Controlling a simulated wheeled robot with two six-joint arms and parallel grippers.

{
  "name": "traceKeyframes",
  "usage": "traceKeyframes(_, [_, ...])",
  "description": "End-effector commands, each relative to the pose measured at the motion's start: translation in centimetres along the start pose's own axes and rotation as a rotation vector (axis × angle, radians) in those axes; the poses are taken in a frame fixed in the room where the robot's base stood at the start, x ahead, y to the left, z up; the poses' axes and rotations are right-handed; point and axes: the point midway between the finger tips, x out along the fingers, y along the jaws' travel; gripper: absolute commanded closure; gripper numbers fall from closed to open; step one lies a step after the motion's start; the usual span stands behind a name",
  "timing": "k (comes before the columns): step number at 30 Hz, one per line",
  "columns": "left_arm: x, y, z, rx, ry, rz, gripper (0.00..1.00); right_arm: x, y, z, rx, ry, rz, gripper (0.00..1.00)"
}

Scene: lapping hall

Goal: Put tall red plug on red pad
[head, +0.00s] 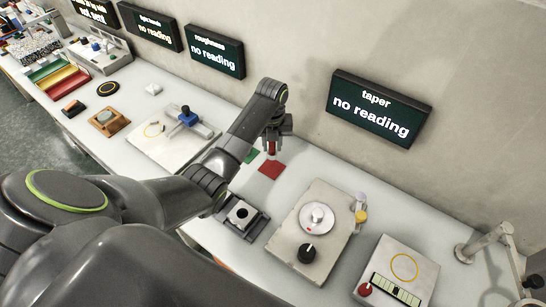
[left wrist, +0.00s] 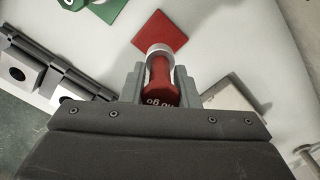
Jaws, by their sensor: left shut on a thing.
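My left gripper (head: 273,140) is shut on the tall red plug (head: 272,149), whose lower part shows between the fingers. In the left wrist view the plug (left wrist: 160,78) is red with a pale metal end and white lettering. The red pad (head: 271,169) lies flat on the bench, just in front of the gripper in the head view. In the left wrist view the red pad (left wrist: 160,35) shows bare beyond the plug's metal end. The plug appears held above the bench; the exact gap is unclear. My right gripper is not in view.
A green pad (head: 252,156) lies left of the red pad, with something green on it in the left wrist view. A dark block fixture (head: 241,215) and a plate with a round dial (head: 316,216) stand nearer. The taper display (head: 378,108) hangs on the wall behind.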

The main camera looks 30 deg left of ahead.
Motion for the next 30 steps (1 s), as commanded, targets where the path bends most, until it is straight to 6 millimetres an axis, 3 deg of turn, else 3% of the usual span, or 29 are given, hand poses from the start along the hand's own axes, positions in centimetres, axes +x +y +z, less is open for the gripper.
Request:
traceKeyframes(8, [3.0, 0.0, 0.0, -0.001, 0.000, 0.001, 1.00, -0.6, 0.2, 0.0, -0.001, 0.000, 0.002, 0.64])
traceKeyframes(15, [5.8, 0.0, 0.0, 0.000, -0.001, 0.000, 1.00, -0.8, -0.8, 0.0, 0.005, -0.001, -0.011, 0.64])
traceKeyframes(27, [6.3, 0.0, 0.1, 0.000, -0.002, 0.000, 1.00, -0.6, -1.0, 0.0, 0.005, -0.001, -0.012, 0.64])
traceKeyframes(28, [6.3, 0.0, 0.0, 0.000, -0.002, 0.000, 0.70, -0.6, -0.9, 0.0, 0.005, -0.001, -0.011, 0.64])
traceKeyframes(30, [6.3, 0.0, 0.0, 0.000, -0.002, 0.000, 0.60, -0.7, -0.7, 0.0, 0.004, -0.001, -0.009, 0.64])
